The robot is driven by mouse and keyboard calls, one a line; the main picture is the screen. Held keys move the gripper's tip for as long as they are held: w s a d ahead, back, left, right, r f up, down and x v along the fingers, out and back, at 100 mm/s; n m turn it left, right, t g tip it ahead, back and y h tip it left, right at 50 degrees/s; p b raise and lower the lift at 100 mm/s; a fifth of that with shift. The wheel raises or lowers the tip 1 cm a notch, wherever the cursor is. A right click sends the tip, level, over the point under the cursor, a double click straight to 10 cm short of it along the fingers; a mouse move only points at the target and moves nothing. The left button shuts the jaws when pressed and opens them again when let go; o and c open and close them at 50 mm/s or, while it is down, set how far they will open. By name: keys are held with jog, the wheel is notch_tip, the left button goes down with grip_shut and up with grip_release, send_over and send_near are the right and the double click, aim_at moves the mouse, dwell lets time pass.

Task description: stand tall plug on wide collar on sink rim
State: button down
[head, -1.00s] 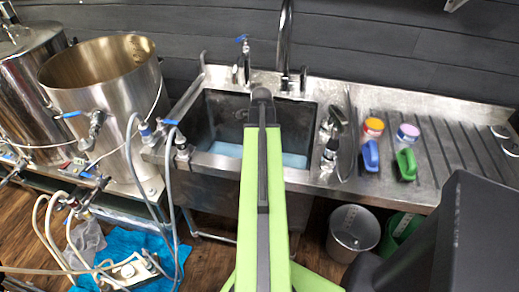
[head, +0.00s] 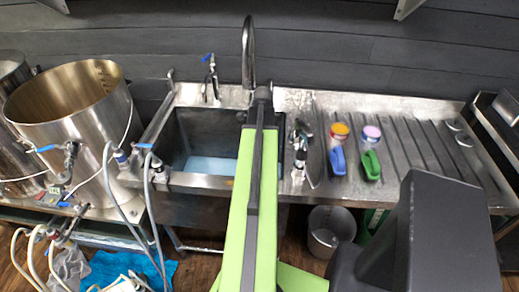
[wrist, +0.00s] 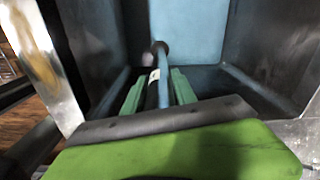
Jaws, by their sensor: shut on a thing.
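My gripper (wrist: 157,90) shows in the wrist view, its green fingers shut on a slender thing with a pale blue shaft and dark round end, which I take as the tall plug (wrist: 162,66). It points into the sink space. In the head view my arm hides the fingers and the plug. The sink rim (head: 205,183) runs along the front of the steel basin; my arm crosses it near the basin's right side. Upright fittings with hoses stand at the rim's left, and a tap fitting stands at its right. I cannot tell which part is the wide collar.
A blue-handled (head: 338,160) and a green-handled (head: 371,165) item lie on the ribbed drainboard (head: 420,150). A tall faucet (head: 248,50) rises behind the basin. A steel kettle (head: 70,125) stands left with hoses. A grey bin (head: 330,230) stands below.

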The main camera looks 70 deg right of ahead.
notch_tip(320, 180, up, 32)
jog(key=p, duration=3.2)
jog(key=shift+r, duration=0.2)
jog(key=shift+w, duration=0.1)
